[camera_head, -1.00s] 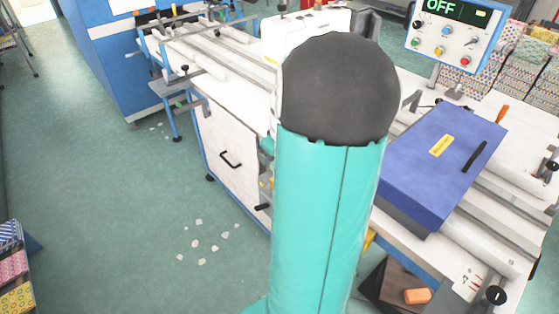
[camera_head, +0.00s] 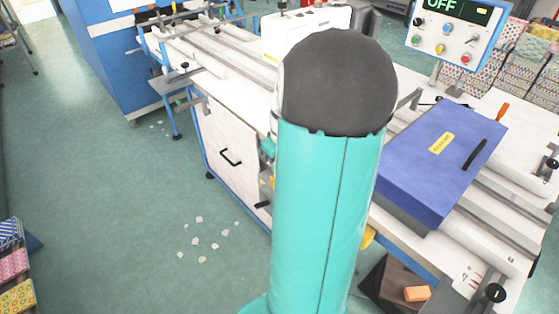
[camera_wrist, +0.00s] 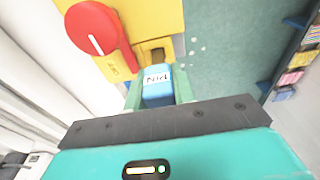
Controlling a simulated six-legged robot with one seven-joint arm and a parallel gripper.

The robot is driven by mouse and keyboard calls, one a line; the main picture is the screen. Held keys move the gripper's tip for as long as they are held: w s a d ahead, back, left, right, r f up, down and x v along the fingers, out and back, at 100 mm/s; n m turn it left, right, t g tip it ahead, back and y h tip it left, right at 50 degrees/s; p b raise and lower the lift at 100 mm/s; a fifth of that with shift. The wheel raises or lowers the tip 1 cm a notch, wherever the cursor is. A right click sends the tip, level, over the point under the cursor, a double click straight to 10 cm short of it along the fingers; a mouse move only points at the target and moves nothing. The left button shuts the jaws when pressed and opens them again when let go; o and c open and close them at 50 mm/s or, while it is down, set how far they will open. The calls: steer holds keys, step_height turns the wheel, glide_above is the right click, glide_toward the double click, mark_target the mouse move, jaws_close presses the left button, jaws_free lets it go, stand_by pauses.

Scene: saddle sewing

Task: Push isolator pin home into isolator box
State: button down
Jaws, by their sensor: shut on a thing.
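The isolator box (camera_wrist: 140,20) is yellow, with a red rotary knob (camera_wrist: 92,28) bearing a white line, at the top of the wrist view. A dark slot (camera_wrist: 153,55) opens in its near lower part. The isolator pin (camera_wrist: 157,82) is blue with a white label, and lies in line with the slot. Its far end is at or very near the slot; I cannot tell how deep it sits. My gripper (camera_wrist: 157,94) is shut on the pin, with a green finger on each side. In the head view my arm hides the gripper and pin.
The long white worktable (camera_head: 232,80) runs along the machine. A blue box (camera_head: 435,160) with a yellow label lies on its right part. A control panel (camera_head: 452,32) reads OFF. White scraps (camera_head: 200,243) lie on the green floor, which is open at left.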

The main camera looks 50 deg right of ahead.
steer(key=shift+f, duration=1.55)
steer(key=c, duration=1.1)
jaws_free()
steer(key=shift+r, duration=0.15)
steer(key=shift+d+r, duration=0.1)
steer(key=shift+r, duration=0.25)
steer(key=r, duration=0.4)
steer(key=s+r, duration=0.1)
steer(key=r, duration=0.7)
steer(key=shift+s+a+r, duration=0.3)
steer(key=shift+a+r, duration=0.1)
